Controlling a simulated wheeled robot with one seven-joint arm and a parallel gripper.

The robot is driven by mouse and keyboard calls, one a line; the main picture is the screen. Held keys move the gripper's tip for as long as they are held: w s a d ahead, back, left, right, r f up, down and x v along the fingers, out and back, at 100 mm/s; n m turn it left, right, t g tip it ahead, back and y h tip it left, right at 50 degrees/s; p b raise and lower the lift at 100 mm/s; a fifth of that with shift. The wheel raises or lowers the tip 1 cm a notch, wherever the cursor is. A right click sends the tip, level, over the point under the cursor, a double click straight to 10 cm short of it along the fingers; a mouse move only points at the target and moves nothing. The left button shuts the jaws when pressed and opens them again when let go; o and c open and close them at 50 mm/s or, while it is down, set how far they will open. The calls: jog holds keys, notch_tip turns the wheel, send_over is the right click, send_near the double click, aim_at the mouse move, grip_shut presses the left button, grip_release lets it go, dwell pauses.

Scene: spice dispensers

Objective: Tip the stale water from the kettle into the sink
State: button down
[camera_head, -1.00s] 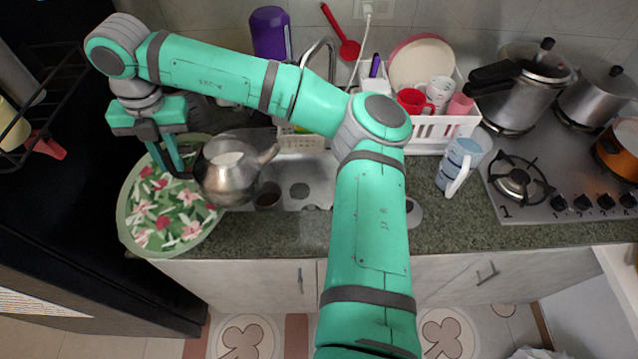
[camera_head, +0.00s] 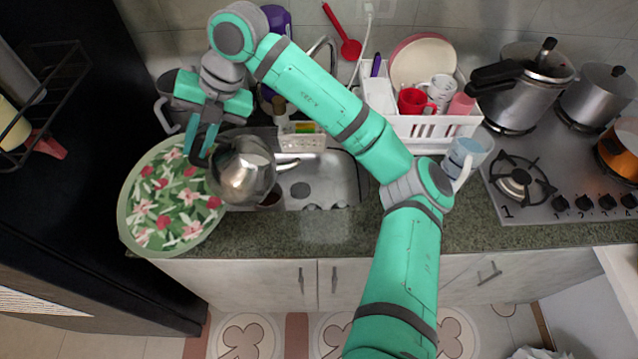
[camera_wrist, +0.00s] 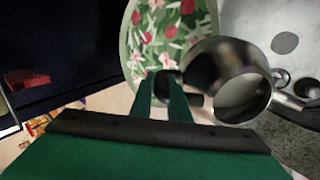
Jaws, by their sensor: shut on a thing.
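The metal kettle (camera_head: 243,172) hangs by its dark handle from my gripper (camera_head: 201,150), at the left part of the sink. My gripper is shut on the handle. The kettle is tilted, with its spout toward the right over the sink (camera_head: 330,185). In the wrist view the gripper's fingers (camera_wrist: 168,92) meet the dark handle, and the kettle (camera_wrist: 228,82) shows its round opening. I cannot see water leaving the spout.
A floral round tray (camera_head: 160,225) lies left of the sink, close beneath the kettle. A white dish rack (camera_head: 430,132) with cups and plates stands behind right. A blue cup (camera_head: 464,155) and the stove (camera_head: 560,180) are further right.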

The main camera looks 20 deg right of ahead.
aim_at(237, 146)
jog(key=shift+d+y, duration=0.3)
jog(key=shift+d, duration=0.35)
jog(key=shift+s+d, duration=0.1)
jog(key=shift+d, duration=0.1)
jog(key=shift+d+y, duration=0.4)
jog(key=shift+d, duration=0.25)
jog(key=shift+s+d+y, duration=0.1)
jog(key=shift+d+y, duration=0.1)
jog(key=shift+y, duration=0.1)
jog(key=shift+s+d+f+y, duration=0.15)
jog(key=shift+d+y, duration=0.35)
jog(key=shift+d, duration=0.3)
jog(key=shift+d+f+y, duration=0.15)
jog(key=shift+d+y, duration=0.35)
jog(key=shift+d, duration=0.25)
jog(key=shift+d+t+y, duration=0.3)
jog(key=shift+d+y, duration=0.1)
jog(key=shift+d, duration=0.1)
